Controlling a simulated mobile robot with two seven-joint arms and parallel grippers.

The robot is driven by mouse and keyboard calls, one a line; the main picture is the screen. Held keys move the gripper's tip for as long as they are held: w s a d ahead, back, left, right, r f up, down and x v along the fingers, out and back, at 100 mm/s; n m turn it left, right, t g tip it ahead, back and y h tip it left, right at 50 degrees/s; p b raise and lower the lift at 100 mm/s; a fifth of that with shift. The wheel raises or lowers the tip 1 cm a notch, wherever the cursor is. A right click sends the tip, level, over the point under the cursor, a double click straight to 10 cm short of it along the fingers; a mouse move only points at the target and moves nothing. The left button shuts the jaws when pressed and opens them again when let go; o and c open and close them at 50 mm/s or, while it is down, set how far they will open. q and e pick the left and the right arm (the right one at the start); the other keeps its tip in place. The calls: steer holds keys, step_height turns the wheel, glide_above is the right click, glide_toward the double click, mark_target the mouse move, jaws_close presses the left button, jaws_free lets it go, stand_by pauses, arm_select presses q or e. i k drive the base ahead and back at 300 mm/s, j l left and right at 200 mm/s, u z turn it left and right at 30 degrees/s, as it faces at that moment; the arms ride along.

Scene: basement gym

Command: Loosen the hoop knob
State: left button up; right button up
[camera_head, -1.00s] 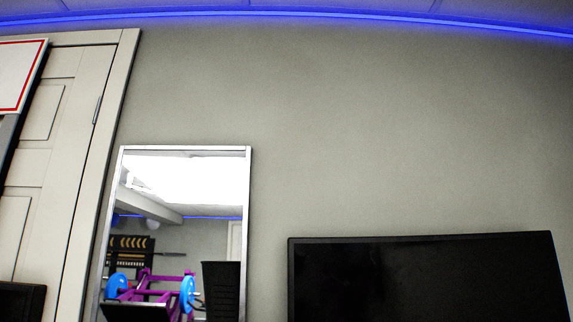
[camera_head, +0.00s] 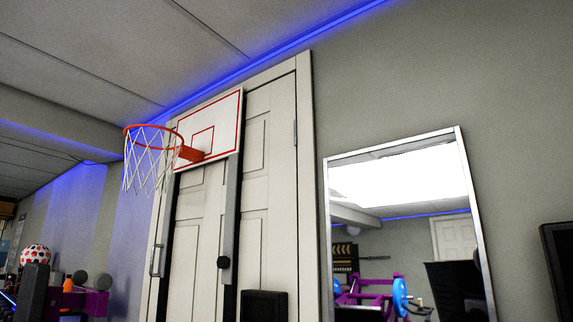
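A basketball hoop stands in front of a white door. It has an orange rim (camera_head: 152,132) with a white net (camera_head: 150,165), and a white backboard (camera_head: 212,130) with red lines. Dark and grey upright posts (camera_head: 232,210) run down from the backboard. A small round black knob (camera_head: 223,262) sits on the side of the right post, below the backboard. Neither of my grippers is in view.
A framed mirror (camera_head: 324,230) leans or hangs right of the door. A black screen edge (camera_head: 560,265) shows at the far right. A black box-like object (camera_head: 264,306) is below the knob. Purple gym equipment (camera_head: 80,298) and a red-and-white ball (camera_head: 35,256) are at lower left.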

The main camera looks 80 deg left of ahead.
mark_target(223, 263)
steer(key=u, duration=3.15)
